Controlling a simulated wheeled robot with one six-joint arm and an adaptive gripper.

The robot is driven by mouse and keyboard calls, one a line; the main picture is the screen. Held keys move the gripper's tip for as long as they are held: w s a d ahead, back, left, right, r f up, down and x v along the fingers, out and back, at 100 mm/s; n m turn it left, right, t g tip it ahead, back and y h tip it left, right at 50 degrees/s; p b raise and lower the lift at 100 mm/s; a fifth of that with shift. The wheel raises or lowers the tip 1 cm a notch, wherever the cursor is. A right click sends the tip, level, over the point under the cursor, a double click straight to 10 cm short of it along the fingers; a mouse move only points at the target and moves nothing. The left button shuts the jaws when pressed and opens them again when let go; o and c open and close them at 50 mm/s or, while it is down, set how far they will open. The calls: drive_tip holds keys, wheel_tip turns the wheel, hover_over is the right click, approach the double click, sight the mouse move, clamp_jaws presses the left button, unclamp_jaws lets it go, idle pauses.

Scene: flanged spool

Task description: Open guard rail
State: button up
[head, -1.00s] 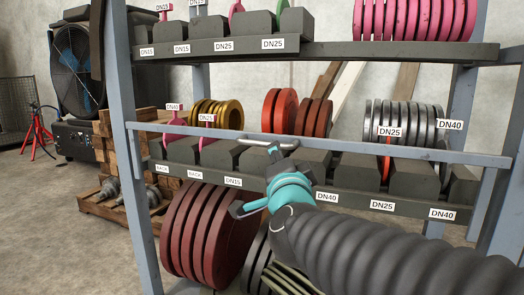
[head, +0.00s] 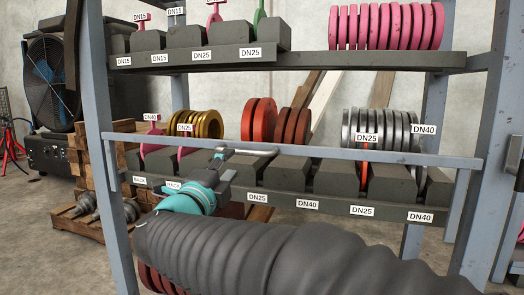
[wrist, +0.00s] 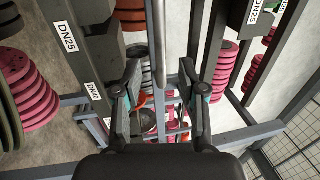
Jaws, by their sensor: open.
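The blue-grey guard rail (head: 400,157) runs across the front of the middle shelf between the two uprights. A pale metal handle bar (head: 255,152) shows along it, left of the middle. My gripper (head: 224,165) is at the left end of that bar in the head view, with its fingers pointing toward the shelf. In the wrist view my gripper (wrist: 160,96) has its two fingers spread apart. A grey bar (wrist: 158,40) runs lengthwise beyond and between them, apart from both fingers. I cannot tell exactly how far the fingertips are from the handle.
The middle shelf (head: 300,203) holds grey blocks and gold, red and steel flanges behind the rail. The upper shelf (head: 330,62) has pink flanges (head: 390,27). A right upright (head: 492,120) stands close. A fan (head: 50,75) and wooden pallet stand left.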

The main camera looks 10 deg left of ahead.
sight(239, 153)
drive_tip(key=x, duration=0.7)
drive_tip(key=shift+w+p, duration=0.35)
drive_tip(key=shift+w, duration=0.05)
clamp_jaws()
